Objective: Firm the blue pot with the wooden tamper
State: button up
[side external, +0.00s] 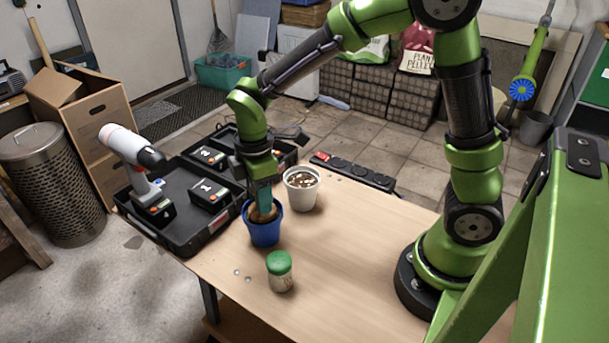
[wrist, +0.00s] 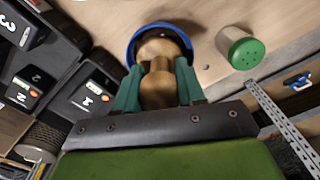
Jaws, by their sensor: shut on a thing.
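The blue pot (side external: 264,230) stands upright on the wooden table, beside the black case. My gripper (side external: 263,198) is directly above it, pointing down, its teal fingers shut on the wooden tamper (side external: 262,213). The tamper's lower end is inside the pot's mouth; whether it touches the contents is hidden. In the wrist view, the fingers (wrist: 157,92) grip the tamper (wrist: 158,55) from both sides, and the blue rim (wrist: 134,48) curves around its far end.
A white pot (side external: 302,190) with brown and pale contents stands close behind on the right. A green-lidded jar (side external: 280,272) is in front. The black case (side external: 170,236) holds a drill and batteries on the left. A power strip (side external: 352,172) lies behind. The table's right-middle is clear.

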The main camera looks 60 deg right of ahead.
jog(key=shift+f, duration=0.6)
dwell(1.1)
jog(key=shift+r, duration=3.55)
jog(key=shift+r, duration=0.1)
jog(key=shift+r, duration=2.95)
